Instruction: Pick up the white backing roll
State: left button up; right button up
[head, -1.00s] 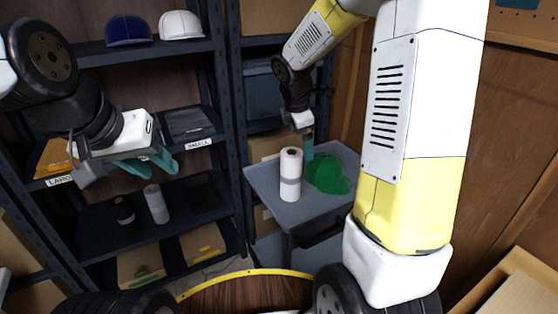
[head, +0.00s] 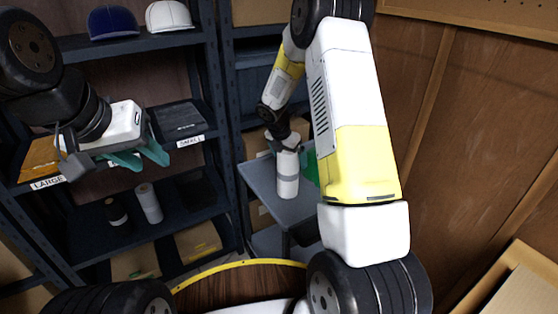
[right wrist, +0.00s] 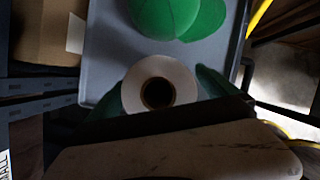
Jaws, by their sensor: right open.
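My right gripper (head: 287,150) is at the top of the roll, pointing down. In the right wrist view the roll's open end (right wrist: 158,84) with its dark core lies between the two teal fingers (right wrist: 158,92), one on each side. The jaws are open; whether a finger touches the roll I cannot tell. My left gripper (head: 140,158) hangs open and empty in front of the left shelf.
A green cap (right wrist: 178,14) lies beside the roll on the cart. Blue (head: 114,23) and white (head: 168,15) caps sit above. A wooden wall (head: 460,130) stands at the right.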

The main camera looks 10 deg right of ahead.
jog(key=shift+x, duration=0.85)
jog(key=shift+r, duration=0.1)
jog(key=c, duration=1.9)
jog(key=shift+r, duration=0.15)
